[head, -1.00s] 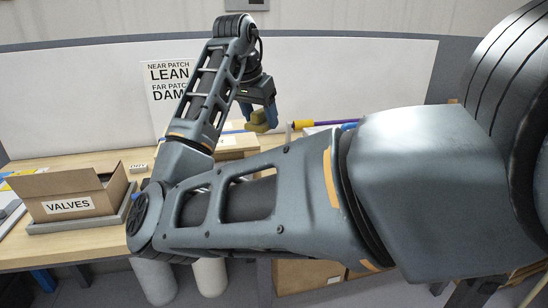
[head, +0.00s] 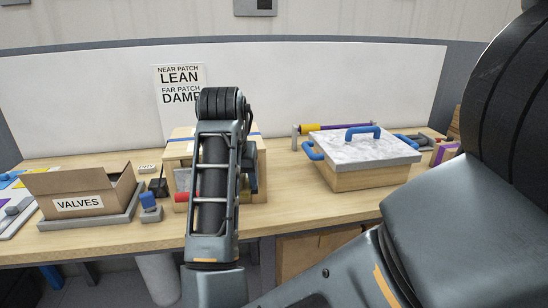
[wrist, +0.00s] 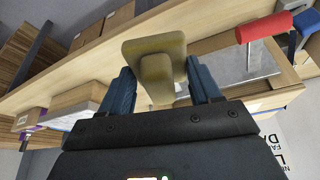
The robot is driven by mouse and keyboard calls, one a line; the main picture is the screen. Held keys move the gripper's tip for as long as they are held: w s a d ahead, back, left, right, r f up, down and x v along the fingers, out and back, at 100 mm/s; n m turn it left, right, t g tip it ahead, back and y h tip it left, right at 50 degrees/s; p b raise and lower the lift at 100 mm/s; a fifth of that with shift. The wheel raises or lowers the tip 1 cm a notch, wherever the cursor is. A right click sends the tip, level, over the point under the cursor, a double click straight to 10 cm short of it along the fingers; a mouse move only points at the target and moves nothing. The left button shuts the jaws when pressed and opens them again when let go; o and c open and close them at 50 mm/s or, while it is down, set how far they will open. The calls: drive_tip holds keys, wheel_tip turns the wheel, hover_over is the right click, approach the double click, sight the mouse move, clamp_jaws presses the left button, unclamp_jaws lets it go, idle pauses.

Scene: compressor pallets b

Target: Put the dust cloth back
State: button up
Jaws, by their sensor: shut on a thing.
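In the wrist view my gripper (wrist: 161,88) is shut on a mustard-coloured piece that I take to be the dust cloth (wrist: 155,50). It has a broad flat part and a smaller block between the blue fingers, and it hangs clear of the bench. In the head view my forearm hides the cloth and most of the gripper, in front of a wooden box (head: 258,150) with a blue band. That box has a red handle (wrist: 264,27) and a grey metal plate (wrist: 240,66) in the wrist view.
A cardboard VALVES box (head: 77,206) stands at the left, with a small blue-topped block (head: 150,203) beside it. A wooden box with a marbled lid (head: 365,148) and blue handles stands at the right. Bench (head: 285,205) is clear between the boxes.

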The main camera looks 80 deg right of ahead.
drive_tip(key=w+a+f+n+t+y, duration=0.1)
drive_tip(key=w+a+f+n, duration=0.2)
drive_tip(key=a+f, duration=0.6)
drive_tip(key=w+a+f+n+t+y, duration=0.1)
drive_tip(key=w+a+f+n+y, duration=0.1)
drive_tip(key=w+a+f+n, duration=0.2)
drive_tip(key=w+a+f+n+t+y, duration=0.1)
drive_tip(key=w+a+f+n, duration=0.3)
drive_tip(key=a+f+n, duration=0.5)
drive_tip(key=a+f, duration=0.5)
drive_tip(key=a, duration=0.5)
drive_tip(key=shift+w+a+f+t, duration=0.15)
drive_tip(key=shift+f+t, duration=0.15)
drive_tip(key=shift+f, duration=0.05)
drive_tip(key=shift+w, duration=0.1)
